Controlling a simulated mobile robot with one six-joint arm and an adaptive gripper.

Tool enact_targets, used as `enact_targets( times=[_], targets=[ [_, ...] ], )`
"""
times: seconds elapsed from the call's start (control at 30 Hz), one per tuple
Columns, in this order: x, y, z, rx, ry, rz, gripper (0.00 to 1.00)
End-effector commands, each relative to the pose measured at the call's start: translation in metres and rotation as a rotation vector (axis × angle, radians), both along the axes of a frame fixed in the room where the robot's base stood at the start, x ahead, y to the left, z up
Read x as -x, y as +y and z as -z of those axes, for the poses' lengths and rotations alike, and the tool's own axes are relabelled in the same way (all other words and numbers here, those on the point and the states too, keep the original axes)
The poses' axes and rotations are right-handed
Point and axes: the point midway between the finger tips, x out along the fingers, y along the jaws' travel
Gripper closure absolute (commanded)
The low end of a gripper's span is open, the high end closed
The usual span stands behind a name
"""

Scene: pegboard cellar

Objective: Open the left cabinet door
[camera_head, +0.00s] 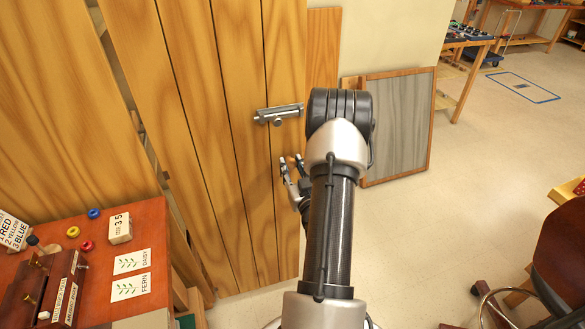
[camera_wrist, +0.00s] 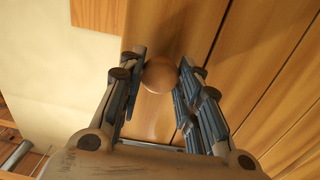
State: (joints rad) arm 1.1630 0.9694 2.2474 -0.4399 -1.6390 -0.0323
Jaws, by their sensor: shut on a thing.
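The tall door of vertical wooden planks (camera_head: 205,120) fills the left and middle of the head view. A metal slide bolt (camera_head: 278,114) is mounted near its right edge. My gripper (camera_head: 291,168) is below the bolt, at the door's right side. In the wrist view, a round wooden knob (camera_wrist: 160,75) stands out from the planks. My gripper (camera_wrist: 163,62) has a finger on either side of it and is shut on it. In the head view the knob is mostly hidden by the fingers. I cannot tell whether the door stands ajar.
A reddish desk (camera_head: 150,215) with cards, small coloured rings and a wooden box stands at lower left. A framed grey panel (camera_head: 398,125) leans on the wall behind my arm. A chair (camera_head: 555,260) is at lower right. The floor (camera_head: 440,240) between is clear.

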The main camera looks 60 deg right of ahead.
Motion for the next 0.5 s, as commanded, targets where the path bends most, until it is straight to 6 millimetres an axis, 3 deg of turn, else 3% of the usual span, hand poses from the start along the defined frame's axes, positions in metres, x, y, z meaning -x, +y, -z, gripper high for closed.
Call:
enact_targets(
  times=[0.03,0.07,0.33,0.5],
  targets=[
    [0.0,-0.0006,-0.001,0.002,-0.002,0.001,1.0],
    [0.0,-0.0006,-0.001,0.002,-0.002,0.001,0.67],
    [0.0001,-0.0004,-0.0003,0.001,-0.001,0.001,0.49],
    [0.0001,-0.0003,0.0,0.0,0.0,0.0,0.47]
  ],
)
